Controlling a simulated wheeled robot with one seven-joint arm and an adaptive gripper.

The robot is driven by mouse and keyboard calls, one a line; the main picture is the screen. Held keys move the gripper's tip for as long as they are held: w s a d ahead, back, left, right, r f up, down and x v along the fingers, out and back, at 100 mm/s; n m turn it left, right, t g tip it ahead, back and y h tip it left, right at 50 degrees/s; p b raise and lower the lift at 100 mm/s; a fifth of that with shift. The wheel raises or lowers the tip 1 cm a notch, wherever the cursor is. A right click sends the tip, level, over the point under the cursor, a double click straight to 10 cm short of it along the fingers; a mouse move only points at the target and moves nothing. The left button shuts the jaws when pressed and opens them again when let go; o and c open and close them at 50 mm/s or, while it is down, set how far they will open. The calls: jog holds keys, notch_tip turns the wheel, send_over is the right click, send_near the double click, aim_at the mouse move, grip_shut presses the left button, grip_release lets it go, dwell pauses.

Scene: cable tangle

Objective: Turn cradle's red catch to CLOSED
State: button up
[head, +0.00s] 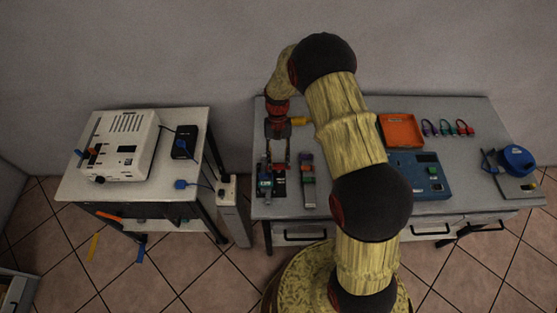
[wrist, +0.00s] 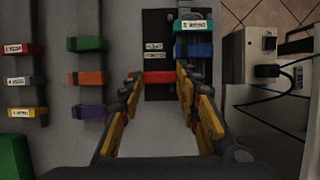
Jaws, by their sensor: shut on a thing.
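In the head view my gripper (head: 278,166) points down at the cradle (head: 280,187) on the left part of the bench. The catch is hard to make out there.
A teal connector (wrist: 193,50) sits close beside the cradle. On its other side is a row of green, orange and purple clips (wrist: 88,78). A power strip (head: 228,188) stands between the bench and the side table (head: 75,185). My arm hides mid-bench.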

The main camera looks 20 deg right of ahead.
dwell(0.3)
jog(key=o, duration=1.1)
jog(key=shift+o, duration=0.3)
jog(key=shift+r, duration=0.1)
jog(key=v, duration=1.1)
jog(key=shift+r, duration=0.4)
jog(key=shift+w, duration=0.2)
